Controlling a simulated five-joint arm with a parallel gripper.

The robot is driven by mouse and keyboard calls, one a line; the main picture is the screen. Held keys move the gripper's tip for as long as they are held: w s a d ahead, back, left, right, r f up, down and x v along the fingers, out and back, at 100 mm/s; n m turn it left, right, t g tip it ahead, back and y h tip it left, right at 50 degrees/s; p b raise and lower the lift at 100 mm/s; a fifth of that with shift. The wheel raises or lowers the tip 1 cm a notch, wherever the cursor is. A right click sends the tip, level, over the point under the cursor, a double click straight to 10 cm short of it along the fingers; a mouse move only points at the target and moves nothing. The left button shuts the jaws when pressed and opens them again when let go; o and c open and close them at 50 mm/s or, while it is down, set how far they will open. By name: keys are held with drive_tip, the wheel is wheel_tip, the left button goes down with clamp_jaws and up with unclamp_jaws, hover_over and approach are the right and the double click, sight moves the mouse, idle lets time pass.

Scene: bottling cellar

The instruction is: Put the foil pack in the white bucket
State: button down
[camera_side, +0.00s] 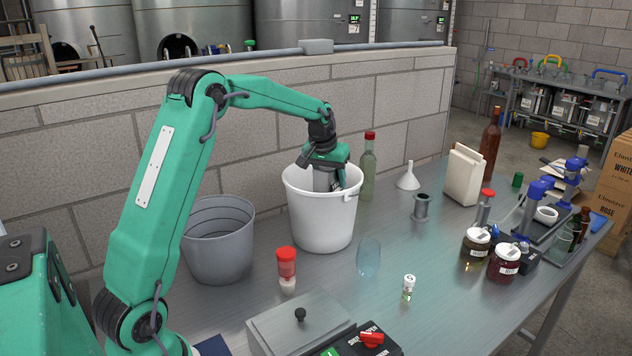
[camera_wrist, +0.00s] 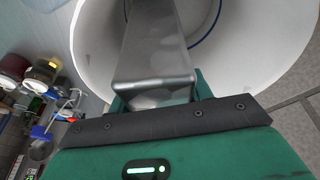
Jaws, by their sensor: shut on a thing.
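The white bucket (camera_side: 322,218) stands upright on the metal table near the block wall. My gripper (camera_side: 328,178) points down into the bucket's mouth and is shut on the silver foil pack (camera_side: 322,179). The pack's lower part is hidden behind the bucket's front wall in the side view. In the wrist view the foil pack (camera_wrist: 152,60) reaches away from my gripper (camera_wrist: 155,100) into the bucket (camera_wrist: 265,40), with the white inner wall around it. I cannot tell whether the pack touches the bucket's bottom.
A grey bucket (camera_side: 218,245) stands left of the white one. A green bottle (camera_side: 367,172) stands close at its right, with a white funnel (camera_side: 408,178) beyond. A red-capped shaker (camera_side: 287,268) and a clear glass (camera_side: 368,258) stand in front. The block wall (camera_side: 260,140) is close behind.

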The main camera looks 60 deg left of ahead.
sight(323, 169)
drive_tip(key=shift+f, duration=3.65)
drive_tip(key=c, duration=0.6)
unclamp_jaws()
drive_tip(key=v, duration=1.2)
drive_tip(key=shift+w, duration=0.1)
drive_tip(key=shift+d, duration=0.1)
